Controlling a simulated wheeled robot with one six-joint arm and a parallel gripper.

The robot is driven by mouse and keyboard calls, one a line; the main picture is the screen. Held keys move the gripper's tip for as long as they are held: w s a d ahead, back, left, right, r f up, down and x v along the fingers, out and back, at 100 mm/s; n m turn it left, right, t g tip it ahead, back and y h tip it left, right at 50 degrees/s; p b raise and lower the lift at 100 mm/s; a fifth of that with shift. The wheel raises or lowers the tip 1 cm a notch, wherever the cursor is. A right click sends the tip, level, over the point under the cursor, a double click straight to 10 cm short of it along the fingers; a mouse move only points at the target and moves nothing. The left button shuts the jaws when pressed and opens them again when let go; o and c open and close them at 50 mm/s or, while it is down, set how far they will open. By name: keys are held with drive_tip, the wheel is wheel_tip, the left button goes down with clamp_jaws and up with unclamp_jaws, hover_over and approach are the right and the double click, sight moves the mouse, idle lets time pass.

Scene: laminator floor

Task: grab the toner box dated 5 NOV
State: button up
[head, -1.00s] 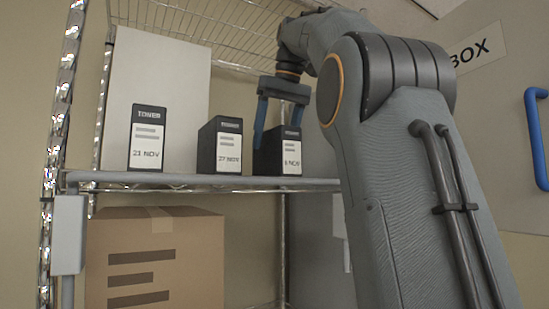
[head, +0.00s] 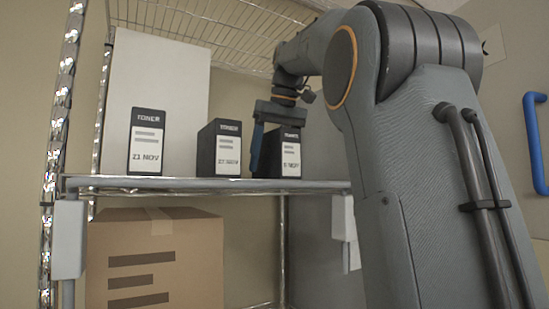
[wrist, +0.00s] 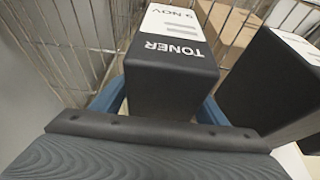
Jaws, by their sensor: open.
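The rightmost toner box (head: 279,152) is black with a white label and stands upright on the shelf. Its label shows a single small digit before NOV, which looks like 5 in the head view. My gripper (head: 275,138) is over this box, pointing down, with its blue fingers open. In the wrist view the box (wrist: 172,75) lies between the two blue fingers (wrist: 160,105), one on each side. I cannot tell whether they touch it. The fingertips are partly hidden.
A second toner box (head: 219,148), dated 27 or 17 NOV, stands close on the left, and another marked 21 NOV (head: 147,142) is further left. A cardboard box (head: 155,260) sits under the wire shelf (head: 130,183).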

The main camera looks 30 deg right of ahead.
drive_tip(key=shift+f, duration=0.2)
idle(0.3)
drive_tip(key=c, duration=1.5)
drive_tip(key=shift+r, duration=0.15)
